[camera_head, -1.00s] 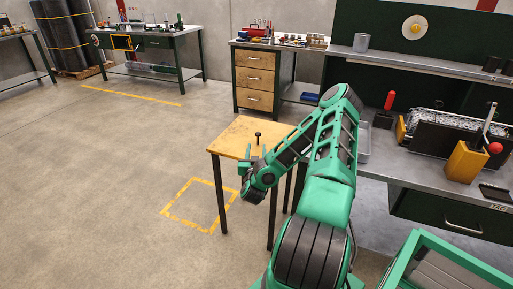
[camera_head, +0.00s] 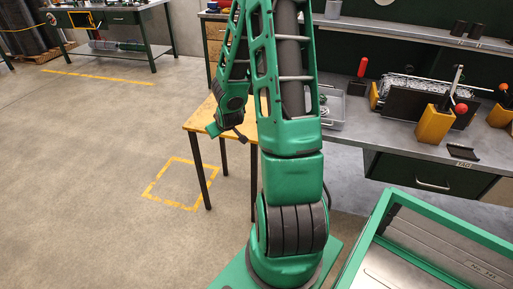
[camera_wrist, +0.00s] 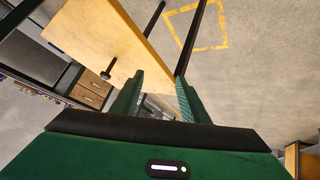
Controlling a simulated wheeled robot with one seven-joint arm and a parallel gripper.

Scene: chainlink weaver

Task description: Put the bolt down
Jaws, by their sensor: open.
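In the wrist view, the dark bolt (camera_wrist: 107,71) stands on the wooden top of a small table (camera_wrist: 85,35), which appears tilted in this view. My gripper (camera_wrist: 161,80) is open, with its two green fingers apart and nothing visible between them. The bolt is left of the left finger, outside the gap. In the head view, the wooden table (camera_head: 200,117) is partly hidden behind my arm. I cannot clearly make out the bolt or the fingers there.
A yellow square (camera_head: 181,183) is marked on the floor left of the table. A long grey workbench (camera_head: 410,140) with a red-handled tool (camera_head: 362,67) and yellow blocks (camera_head: 434,125) runs along the right. A green-framed cart (camera_head: 368,235) stands at lower right. The floor at left is clear.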

